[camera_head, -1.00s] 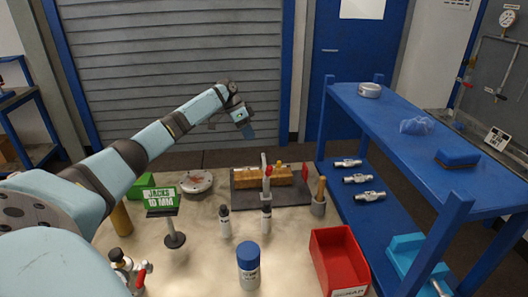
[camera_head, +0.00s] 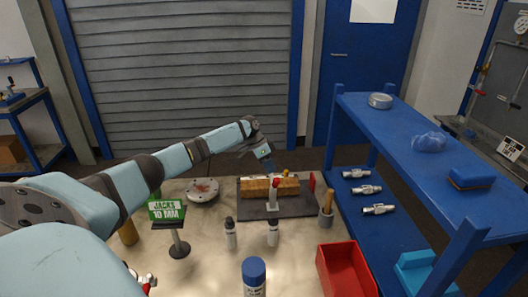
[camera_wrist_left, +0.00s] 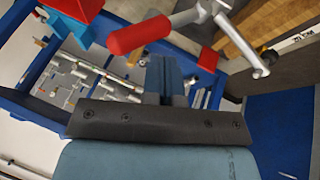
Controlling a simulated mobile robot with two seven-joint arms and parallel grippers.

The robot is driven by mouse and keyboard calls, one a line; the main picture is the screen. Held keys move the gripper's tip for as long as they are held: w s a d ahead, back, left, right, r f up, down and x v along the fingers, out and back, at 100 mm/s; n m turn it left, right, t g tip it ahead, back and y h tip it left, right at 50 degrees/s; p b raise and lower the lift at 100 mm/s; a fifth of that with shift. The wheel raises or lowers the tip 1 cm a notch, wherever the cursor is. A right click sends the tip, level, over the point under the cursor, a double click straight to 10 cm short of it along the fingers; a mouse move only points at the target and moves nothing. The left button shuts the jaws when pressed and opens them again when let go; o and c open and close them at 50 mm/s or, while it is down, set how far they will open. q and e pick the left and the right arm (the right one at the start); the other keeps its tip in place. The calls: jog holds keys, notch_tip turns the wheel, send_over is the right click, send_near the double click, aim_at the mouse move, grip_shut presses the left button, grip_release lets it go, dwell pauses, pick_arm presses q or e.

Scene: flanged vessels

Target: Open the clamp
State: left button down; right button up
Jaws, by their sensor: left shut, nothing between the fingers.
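My left gripper (camera_head: 267,164) is shut and empty, above the back edge of a dark plate (camera_head: 255,211). Another red upright piece (camera_head: 312,182) stands at the block's right end. In the left wrist view my shut fingers (camera_wrist_left: 167,75) point at a metal lever with a red grip (camera_wrist_left: 140,35), apart from it as far as I can tell. The wooden block shows behind the lever at upper right (camera_wrist_left: 240,30). My right gripper is out of view.
Bottles (camera_head: 230,233) and a blue-capped can (camera_head: 254,275) stand in front of the plate. A red bin (camera_head: 345,272) is at the front right, a green-signed stand (camera_head: 167,211) and a round flange (camera_head: 203,190) at left. A blue shelf table (camera_head: 420,135) is on the right.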

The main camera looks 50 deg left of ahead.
pick_arm(q)
jog(key=shift+s+d+f, duration=0.3)
jog(key=shift+d+f, duration=0.25)
jog(key=shift+d, duration=0.15)
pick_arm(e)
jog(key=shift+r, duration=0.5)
